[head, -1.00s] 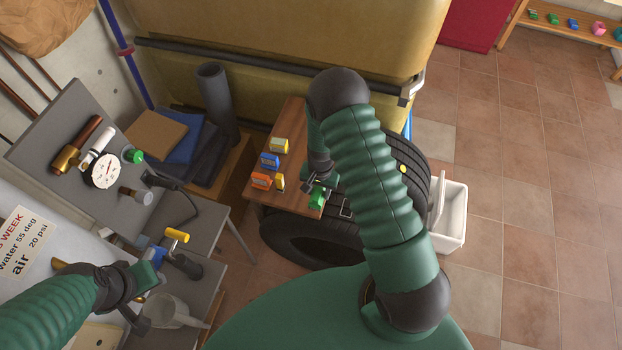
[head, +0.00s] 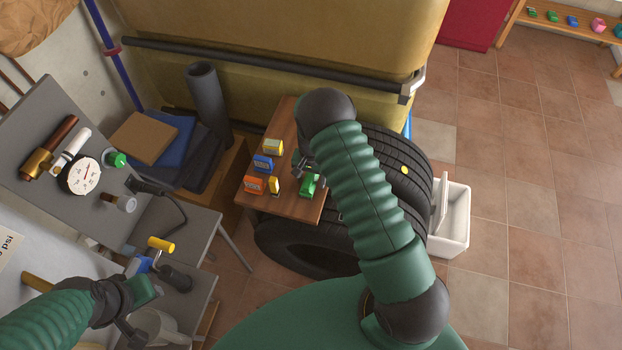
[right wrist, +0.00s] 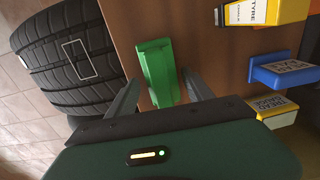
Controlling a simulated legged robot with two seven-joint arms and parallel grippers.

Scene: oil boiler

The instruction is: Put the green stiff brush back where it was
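The green brush (head: 308,186) lies on a brown wooden board near its right side. In the right wrist view the green brush (right wrist: 158,72) is between the two dark fingers of my right gripper (right wrist: 157,92), with gaps showing on both sides. My right gripper (head: 304,167) is open over the board, partly hidden by my arm. A thin white rectangular outline (right wrist: 80,60) shows on the tyre tread beside the board. My left gripper (head: 143,292) is at the lower left near a grey jug; its fingers are not clear.
Orange (head: 254,185), blue (head: 262,163) and yellow (head: 273,147) labelled blocks stand on the wooden board (head: 290,207), close left of the brush. Black tyres (head: 400,160) lie to its right. A white bin (head: 455,225) stands beyond. A grey bench with tools is at left.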

